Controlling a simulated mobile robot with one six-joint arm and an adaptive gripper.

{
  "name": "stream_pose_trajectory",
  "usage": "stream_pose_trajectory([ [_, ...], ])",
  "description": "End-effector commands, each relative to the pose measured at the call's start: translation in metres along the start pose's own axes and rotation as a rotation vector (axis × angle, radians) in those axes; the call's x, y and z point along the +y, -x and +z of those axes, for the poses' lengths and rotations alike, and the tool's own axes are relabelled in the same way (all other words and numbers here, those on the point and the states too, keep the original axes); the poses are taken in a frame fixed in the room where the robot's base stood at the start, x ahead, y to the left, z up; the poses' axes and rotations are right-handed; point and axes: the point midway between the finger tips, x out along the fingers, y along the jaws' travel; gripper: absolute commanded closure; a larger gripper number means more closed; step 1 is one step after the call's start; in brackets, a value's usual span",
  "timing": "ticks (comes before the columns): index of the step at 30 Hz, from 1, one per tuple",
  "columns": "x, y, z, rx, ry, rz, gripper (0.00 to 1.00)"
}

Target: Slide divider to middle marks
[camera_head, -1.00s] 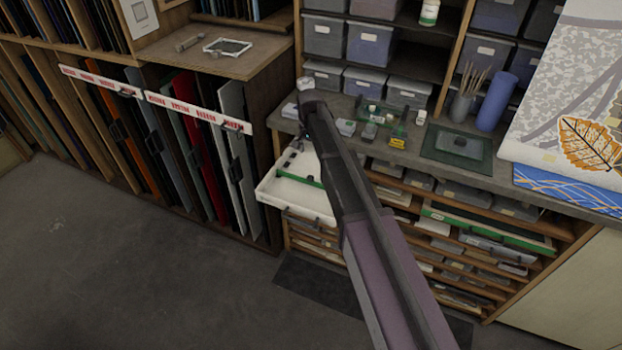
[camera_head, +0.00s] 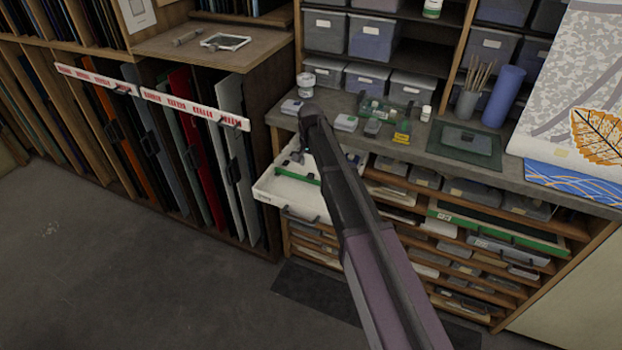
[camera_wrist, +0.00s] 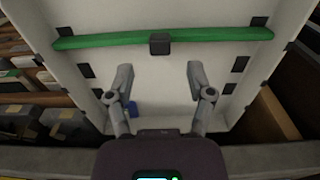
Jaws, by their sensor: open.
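A pulled-out white drawer (camera_head: 283,204) holds a green divider (camera_head: 297,174), partly hidden by my arm in the head view. In the wrist view the divider (camera_wrist: 105,41) spans the drawer (camera_wrist: 165,72) from side to side, with a dark block (camera_wrist: 159,44) at its middle. It lies close to the upper pair of dark side marks. Other dark marks, at left (camera_wrist: 86,71) and right (camera_wrist: 240,64), sit lower in the picture. My gripper (camera_wrist: 160,76) is open and empty, its fingers apart below the block and not around it. The head view does not clearly show the fingers.
A worktop (camera_head: 350,144) with small boxes and bottles lies above the drawer. Shelves of grey trays (camera_head: 470,255) stand to its right in the head view. An upright panel rack (camera_head: 185,150) stands at left. A small blue item (camera_wrist: 133,109) shows by the left finger.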

Motion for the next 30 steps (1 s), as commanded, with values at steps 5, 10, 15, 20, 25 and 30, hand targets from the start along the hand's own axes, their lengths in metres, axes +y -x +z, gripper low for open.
stream_pose_trajectory([
  [5,0.0,-0.018,0.0,0.0,0.0,0.0,0.31],
  [10,0.0,-0.031,0.0,0.0,-0.001,0.0,0.31],
  [15,0.0,-0.04,0.0,0.0,-0.001,0.0,0.31],
  [20,0.001,-0.045,0.0,0.0,-0.001,0.0,0.31],
  [25,0.001,-0.046,0.0,0.0,-0.001,0.0,0.31],
  [30,0.001,-0.045,-0.001,0.0,-0.001,0.0,0.31],
])
